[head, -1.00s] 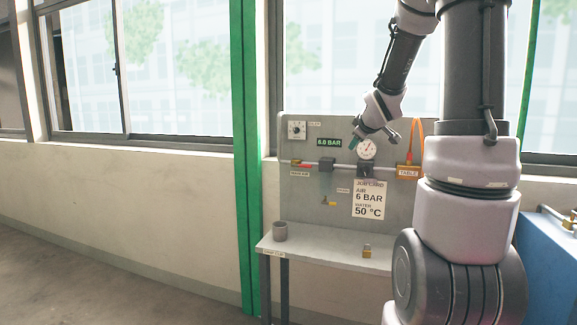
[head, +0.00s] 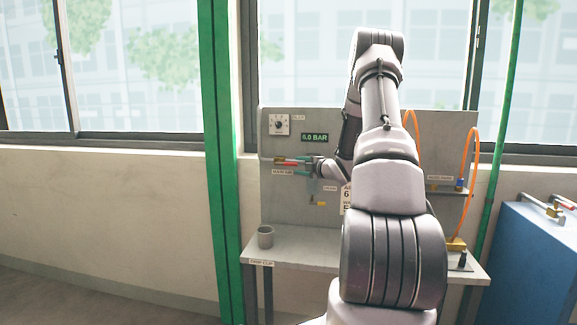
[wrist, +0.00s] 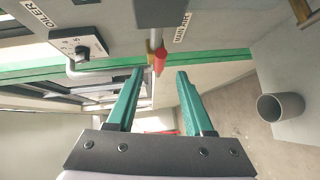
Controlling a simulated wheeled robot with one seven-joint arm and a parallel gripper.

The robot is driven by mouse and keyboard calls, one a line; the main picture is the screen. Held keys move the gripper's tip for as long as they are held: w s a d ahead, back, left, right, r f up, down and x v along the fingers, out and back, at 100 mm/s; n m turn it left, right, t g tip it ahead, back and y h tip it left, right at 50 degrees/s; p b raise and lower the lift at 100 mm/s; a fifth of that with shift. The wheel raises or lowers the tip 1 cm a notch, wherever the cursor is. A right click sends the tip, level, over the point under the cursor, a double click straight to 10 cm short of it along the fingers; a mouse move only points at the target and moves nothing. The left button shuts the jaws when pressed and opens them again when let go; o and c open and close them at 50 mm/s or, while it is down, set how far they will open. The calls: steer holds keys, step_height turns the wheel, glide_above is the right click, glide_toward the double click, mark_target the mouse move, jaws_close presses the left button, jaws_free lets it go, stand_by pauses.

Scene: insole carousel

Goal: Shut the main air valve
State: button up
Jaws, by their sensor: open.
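The main air valve has a red lever (head: 287,162) that lies level along the pipe, above the MAIN AIR label (head: 282,172), at the left of the grey panel. My gripper (head: 306,163) is close in front of the panel, just right of the lever, with its green fingers pointing left. In the wrist view the gripper (wrist: 160,72) is open and empty. The red lever (wrist: 159,59) shows end-on between the two fingertips and slightly past them. I cannot tell whether either finger touches it. Part of the valve body is hidden.
The OILER dial (head: 279,124) is above the valve and close to one finger in the wrist view (wrist: 80,45). A pressure display (head: 314,138) reads 6.0 BAR. A grey cup (head: 265,237) stands on the shelf (head: 300,250). A blue cabinet (head: 535,245) is at the right.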

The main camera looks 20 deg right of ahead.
mark_target(292, 164)
steer(key=x, duration=0.7)
jaws_close()
steer(key=shift+s, duration=0.1)
stand_by(1.2)
